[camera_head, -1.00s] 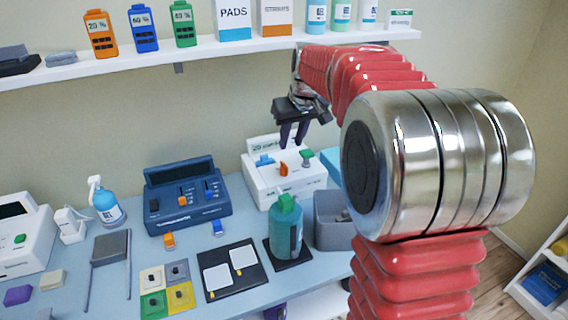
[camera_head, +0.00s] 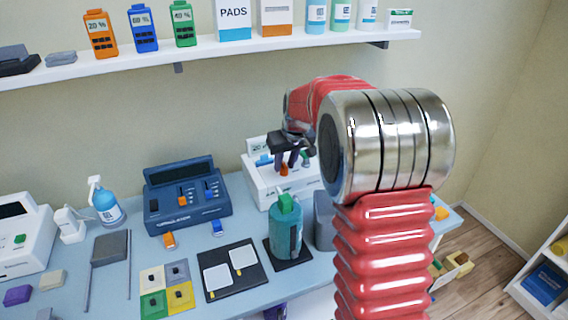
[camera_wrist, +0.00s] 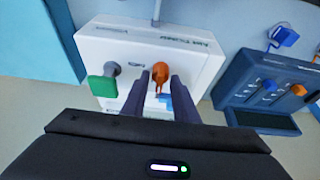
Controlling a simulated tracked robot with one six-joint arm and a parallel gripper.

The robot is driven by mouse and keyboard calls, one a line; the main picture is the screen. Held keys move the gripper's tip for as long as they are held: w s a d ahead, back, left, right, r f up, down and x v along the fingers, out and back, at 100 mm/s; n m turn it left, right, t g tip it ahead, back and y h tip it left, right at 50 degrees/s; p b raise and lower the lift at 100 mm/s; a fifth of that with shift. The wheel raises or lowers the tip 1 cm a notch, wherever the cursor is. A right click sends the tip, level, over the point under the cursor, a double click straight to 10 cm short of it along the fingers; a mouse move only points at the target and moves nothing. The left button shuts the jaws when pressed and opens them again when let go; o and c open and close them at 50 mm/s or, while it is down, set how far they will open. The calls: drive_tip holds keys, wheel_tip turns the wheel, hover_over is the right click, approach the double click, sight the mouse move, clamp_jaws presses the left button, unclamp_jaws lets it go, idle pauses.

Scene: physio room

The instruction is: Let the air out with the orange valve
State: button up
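The white valve box (camera_head: 262,187) stands at the back of the table, with blue, orange and green controls on its sloped top. The orange valve (camera_wrist: 160,72) shows between my fingertips in the wrist view, and partly below them in the head view (camera_head: 284,170). The green control (camera_wrist: 103,86) is left of it in the wrist view, and the blue control (camera_wrist: 165,100) is partly hidden by a finger. My gripper (camera_wrist: 160,79) is open, one finger on either side of the orange valve. I cannot tell whether either finger touches it.
A dark blue stimulator unit (camera_head: 186,197) stands left of the box. A teal bottle with a green cap (camera_head: 285,235) stands in front of the box, beside a grey bin (camera_head: 324,222) partly hidden by my arm. A shelf (camera_head: 200,55) runs above.

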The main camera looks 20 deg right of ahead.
drive_tip(key=shift+c, duration=0.6)
clamp_jaws()
drive_tip(key=shift+a, duration=0.15)
